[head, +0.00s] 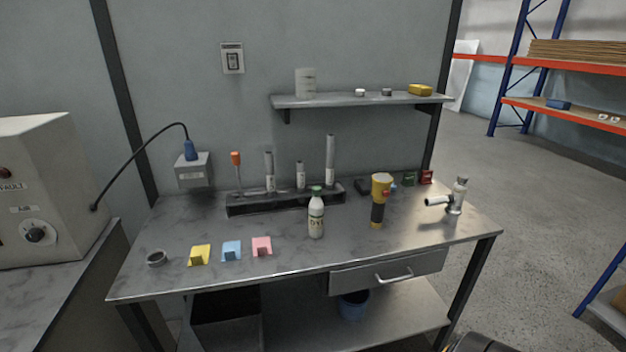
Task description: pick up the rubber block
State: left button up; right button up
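No object here is clearly marked as the rubber block. A small dark block (362,187) lies at the back of the metal workbench (290,262), left of the green and red items. Three small coloured pieces, yellow (199,255), blue (231,251) and pink (262,247), sit in a row at the front left of the bench. I cannot tell which of these, if any, is rubber. Neither of my grippers shows in the head view; only a dark part, probably mine, shows at the bottom edge.
A white bottle (316,214), a yellow-black torch (380,202) and a silver valve-like fitting (455,197) stand upright on the bench. A dark rack (287,203) holds tools behind. A wall shelf (360,100) overhangs the back. The front middle is clear.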

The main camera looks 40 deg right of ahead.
aim_at(364, 189)
jog(key=k+l+u, duration=0.1)
jog(key=l, duration=0.75)
jog(key=k+l+u, duration=0.15)
jog(key=l, duration=0.25)
jog(key=k+l+u, duration=0.1)
jog(key=l, duration=0.3)
jog(key=k+l+u, duration=0.1)
jog(key=l, duration=0.3)
jog(key=k+l, duration=0.2)
jog(key=l, duration=0.2)
jog(key=k+l+u, duration=0.15)
jog(key=l, duration=0.25)
jog(key=k+l+u, duration=0.1)
jog(key=l, duration=0.25)
